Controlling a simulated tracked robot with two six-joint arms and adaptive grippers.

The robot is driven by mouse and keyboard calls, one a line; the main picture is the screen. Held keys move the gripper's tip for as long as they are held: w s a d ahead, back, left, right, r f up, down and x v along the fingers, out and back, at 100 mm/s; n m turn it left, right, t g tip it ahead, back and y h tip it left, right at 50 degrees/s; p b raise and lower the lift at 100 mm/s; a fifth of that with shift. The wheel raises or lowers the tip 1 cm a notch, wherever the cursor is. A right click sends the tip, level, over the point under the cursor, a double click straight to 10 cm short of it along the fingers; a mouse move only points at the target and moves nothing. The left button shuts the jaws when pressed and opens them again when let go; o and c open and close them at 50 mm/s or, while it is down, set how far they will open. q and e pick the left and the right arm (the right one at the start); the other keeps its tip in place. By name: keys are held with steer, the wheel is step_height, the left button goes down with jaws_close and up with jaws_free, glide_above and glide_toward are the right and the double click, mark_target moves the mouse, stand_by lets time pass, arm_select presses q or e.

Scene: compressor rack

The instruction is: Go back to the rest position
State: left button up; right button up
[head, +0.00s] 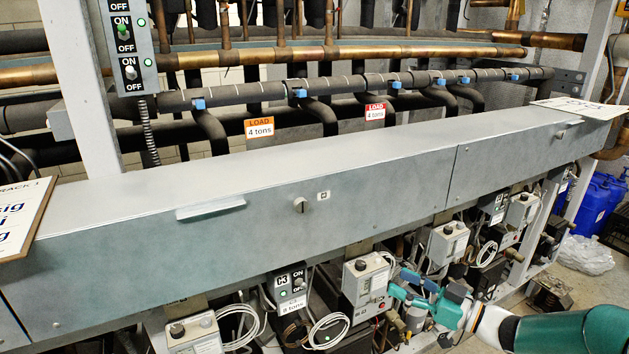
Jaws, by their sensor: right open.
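My right gripper (403,284) is teal and grey. It comes in on my right arm from the lower right, in front of the lower part of the compressor rack. It is open, and I see nothing held in it. Its fingertips appear close to the right side of a grey control box (367,279) with a black knob on top; whether they touch it I cannot tell. My left gripper is not in view.
A long grey metal duct (300,205) crosses the view above my gripper. Blue containers (597,200) and a clear plastic bag (586,254) stand at the right.

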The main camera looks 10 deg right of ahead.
steer(key=a+f+m+g+p, duration=0.1)
steer(key=a+p, duration=0.1)
steer(key=a, duration=0.3)
steer(key=a+f+m+p, duration=0.2)
steer(key=a+p, duration=0.1)
steer(key=a, duration=0.3)
steer(key=s+a+f+m+g+h+p, duration=0.1)
steer(key=s+a+f+m+h+p, duration=0.2)
steer(key=f, duration=0.5)
steer(key=s+f+m+g+h, duration=0.2)
steer(key=s+f+g, duration=0.3)
steer(key=s, duration=0.7)
steer(key=s+f+m+g+h, duration=0.2)
steer(key=s+f+g, duration=0.3)
steer(key=s+f, duration=0.5)
steer(key=s+h, duration=0.1)
steer(key=s, duration=0.2)
steer(key=shift+s+h, duration=0.3)
steer(key=shift+d+f, duration=0.1)
steer(key=shift+c, duration=0.2)
